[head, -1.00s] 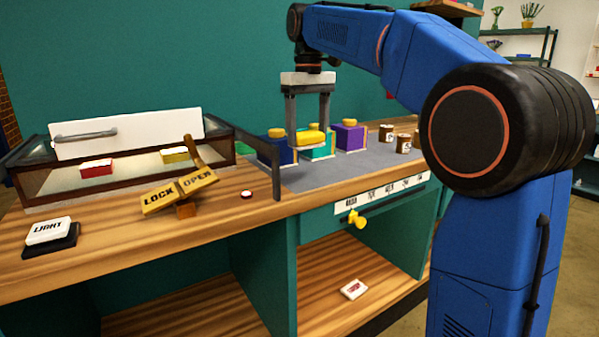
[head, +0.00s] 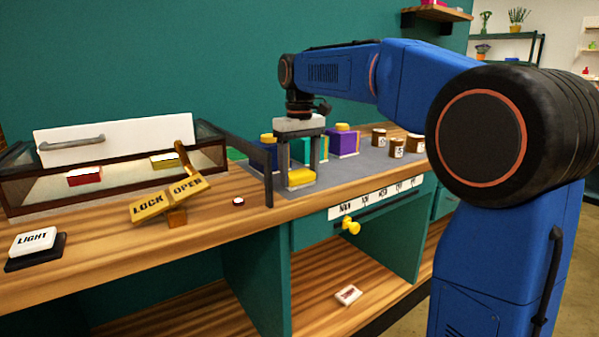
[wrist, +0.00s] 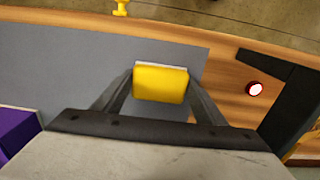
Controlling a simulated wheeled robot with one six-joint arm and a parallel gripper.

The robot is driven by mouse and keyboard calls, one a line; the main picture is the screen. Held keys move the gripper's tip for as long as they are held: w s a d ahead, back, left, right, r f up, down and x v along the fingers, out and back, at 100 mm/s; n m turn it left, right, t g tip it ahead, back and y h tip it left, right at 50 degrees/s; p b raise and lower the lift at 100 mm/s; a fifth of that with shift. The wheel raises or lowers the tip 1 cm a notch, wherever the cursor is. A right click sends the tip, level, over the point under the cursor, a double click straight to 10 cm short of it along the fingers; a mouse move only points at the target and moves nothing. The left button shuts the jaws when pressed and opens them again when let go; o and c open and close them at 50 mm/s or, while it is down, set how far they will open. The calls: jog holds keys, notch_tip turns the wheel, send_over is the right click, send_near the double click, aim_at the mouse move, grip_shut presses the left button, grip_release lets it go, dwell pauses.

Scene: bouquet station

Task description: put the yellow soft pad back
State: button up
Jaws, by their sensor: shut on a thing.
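The yellow soft pad (head: 300,178), a yellow block with a pale base, is between the fingers of my gripper (head: 300,176). My gripper is shut on it at the front part of the grey mat (head: 335,176). I cannot tell whether the pad touches the mat or is just above it. In the wrist view the pad (wrist: 160,83) shows from above between both fingertips, with the grey mat (wrist: 60,70) under it.
Blue, teal (head: 322,150) and purple (head: 343,143) boxes stand behind my gripper. Several brown jars (head: 397,148) are to the right. A dark post (head: 268,180) stands close left. A glass case (head: 110,185) holds red (head: 85,177) and yellow (head: 164,161) blocks. A LOCK/OPEN lever (head: 170,200) stands before it.

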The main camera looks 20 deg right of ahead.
aim_at(300, 173)
jog(key=o, duration=1.1)
jog(key=shift+f, duration=0.1)
jog(key=shift+o, duration=0.2)
notch_tip(300, 173, up, 12)
jog(key=shift+s, duration=0.1)
